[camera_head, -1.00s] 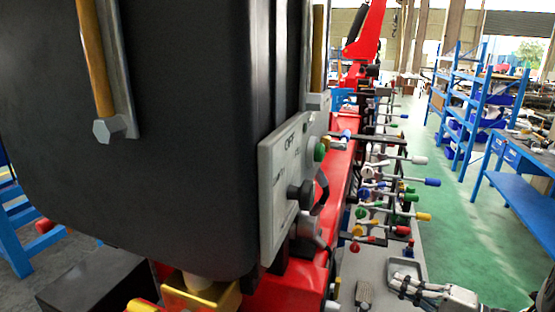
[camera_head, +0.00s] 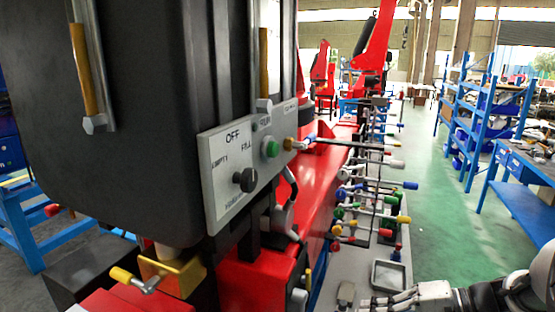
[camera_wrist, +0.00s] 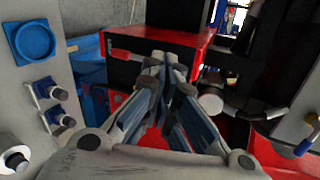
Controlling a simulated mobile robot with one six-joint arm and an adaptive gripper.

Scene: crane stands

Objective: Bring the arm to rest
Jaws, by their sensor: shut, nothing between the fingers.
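My gripper (camera_head: 366,303) is at the bottom right of the head view, low beside the tray (camera_head: 389,274) on the grey ledge. In the wrist view my gripper (camera_wrist: 167,66) points forward with its fingers together and nothing between them. Past the fingertips are a black box face with a red top (camera_wrist: 160,42) and a red handle (camera_wrist: 125,54). I cannot tell whether the fingertips touch anything there.
A large black tank (camera_head: 150,120) fills the left, with a grey switch panel (camera_head: 228,200) beside it. Levers with coloured knobs (camera_head: 403,219) stick out to the right. A grey panel with knobs (camera_wrist: 35,90) is left of my gripper. Green floor (camera_head: 430,190) lies open at right.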

